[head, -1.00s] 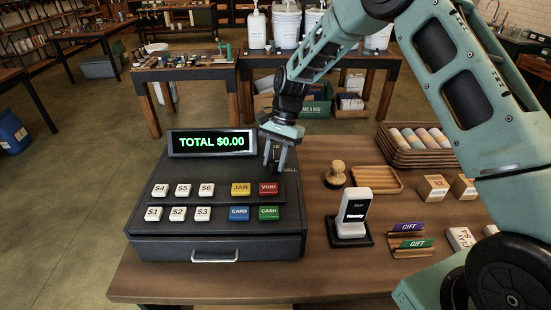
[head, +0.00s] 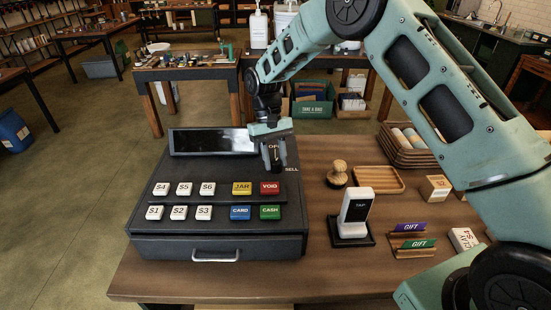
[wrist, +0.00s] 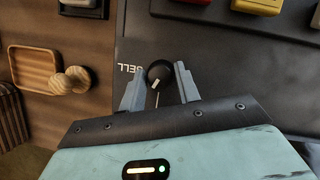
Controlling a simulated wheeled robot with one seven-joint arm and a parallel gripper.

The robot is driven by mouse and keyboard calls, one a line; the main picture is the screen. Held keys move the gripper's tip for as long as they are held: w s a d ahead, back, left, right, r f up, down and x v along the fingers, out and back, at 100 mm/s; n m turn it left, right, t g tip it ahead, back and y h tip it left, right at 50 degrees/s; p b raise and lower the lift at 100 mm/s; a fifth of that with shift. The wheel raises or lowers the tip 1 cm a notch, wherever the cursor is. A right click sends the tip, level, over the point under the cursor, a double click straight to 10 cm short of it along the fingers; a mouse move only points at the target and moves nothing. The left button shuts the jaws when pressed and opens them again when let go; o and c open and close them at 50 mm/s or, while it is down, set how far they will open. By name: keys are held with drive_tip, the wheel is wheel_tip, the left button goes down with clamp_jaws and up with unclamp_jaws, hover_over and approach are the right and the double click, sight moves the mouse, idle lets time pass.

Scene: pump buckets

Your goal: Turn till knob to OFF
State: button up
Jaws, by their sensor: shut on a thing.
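The till (head: 215,247) is a dark cash register on the wooden counter. Its display (head: 213,142) is dark. The till knob (wrist: 158,74) is small, round and black with a white mark; it sits beside the SELL lettering (wrist: 131,70) in the wrist view. In the head view my gripper hides the knob, and part of an OFF label (head: 273,147) shows behind the fingers. My gripper (head: 273,160) points down at the till's right side. In the wrist view its two grey fingers (wrist: 159,84) stand on either side of the knob, shut on it.
White and coloured keys (head: 212,200) lie left of and below the gripper. A card reader (head: 355,212), a wooden stamp (head: 338,173) and a wooden tray (head: 377,179) stand on the counter to the right. Gift cards (head: 412,235) stand farther right.

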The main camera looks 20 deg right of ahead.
drive_tip(key=n+h, duration=0.1)
drive_tip(key=n, duration=0.3)
drive_tip(key=shift+a+n+t+h, duration=0.1)
drive_tip(key=shift+n+t+h, duration=0.2)
drive_tip(key=shift+h, duration=0.1)
idle(0.4)
drive_tip(key=o, duration=1)
drive_tip(key=shift+r, duration=0.1)
drive_tip(key=shift+b+v, duration=1.7)
drive_tip(key=shift+v, duration=6.95)
drive_tip(key=shift+a, duration=0.15)
